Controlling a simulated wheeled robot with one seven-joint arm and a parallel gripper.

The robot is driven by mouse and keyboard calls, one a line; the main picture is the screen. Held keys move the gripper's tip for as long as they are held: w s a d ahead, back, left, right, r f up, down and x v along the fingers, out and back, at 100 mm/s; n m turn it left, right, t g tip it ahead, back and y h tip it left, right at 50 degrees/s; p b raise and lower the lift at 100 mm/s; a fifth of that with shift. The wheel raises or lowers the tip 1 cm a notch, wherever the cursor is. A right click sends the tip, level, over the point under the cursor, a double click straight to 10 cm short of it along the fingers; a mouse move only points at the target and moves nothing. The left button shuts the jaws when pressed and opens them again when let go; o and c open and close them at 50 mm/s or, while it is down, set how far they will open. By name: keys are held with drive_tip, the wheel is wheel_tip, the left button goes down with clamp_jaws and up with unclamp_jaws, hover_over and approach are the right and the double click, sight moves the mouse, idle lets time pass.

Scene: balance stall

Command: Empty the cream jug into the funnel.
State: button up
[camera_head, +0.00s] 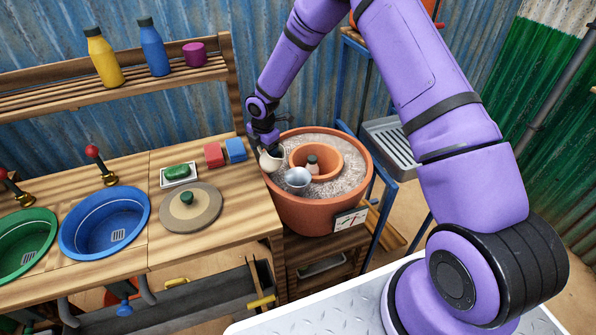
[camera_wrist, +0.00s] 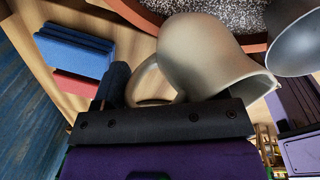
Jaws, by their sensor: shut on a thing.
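The cream jug (camera_head: 271,160) is in my gripper (camera_head: 264,141), above the left rim of a large terracotta pot. In the wrist view the jug (camera_wrist: 205,55) is large, its handle between the dark jaws (camera_wrist: 150,105) and its lip pointing right. The grey metal funnel (camera_head: 298,179) is just right of the jug and lower in the head view. In the wrist view the funnel (camera_wrist: 296,42) shows partly at the right edge, close to the lip. The jug looks tilted in the head view. No stream shows, and the jug's inside is hidden.
The large terracotta pot (camera_head: 285,207) holds grey grainy fill and a smaller pot (camera_head: 332,157) with a small bottle (camera_head: 312,163) inside. A red block (camera_head: 213,155) and a blue block (camera_head: 235,150) stand on the wooden counter to the left. A dial (camera_head: 350,219) is at the pot's front.

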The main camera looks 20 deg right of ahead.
drive_tip(key=shift+w+a+f+g+h+p, duration=0.3)
drive_tip(key=shift+w+f+g+h, duration=0.15)
drive_tip(key=shift+g, duration=0.3)
drive_tip(key=shift+w+a+f+g+h+p, duration=0.25)
drive_tip(key=shift+w+g+h+p, duration=0.1)
drive_tip(key=shift+w+g, duration=0.3)
drive_tip(key=shift+w+a+r+g+h+p, duration=0.15)
drive_tip(key=shift+w+r+g+h+p, duration=0.1)
drive_tip(key=shift+g+h+p, duration=0.4)
drive_tip(key=shift+g, duration=0.25)
drive_tip(key=shift+s+a, duration=0.1)
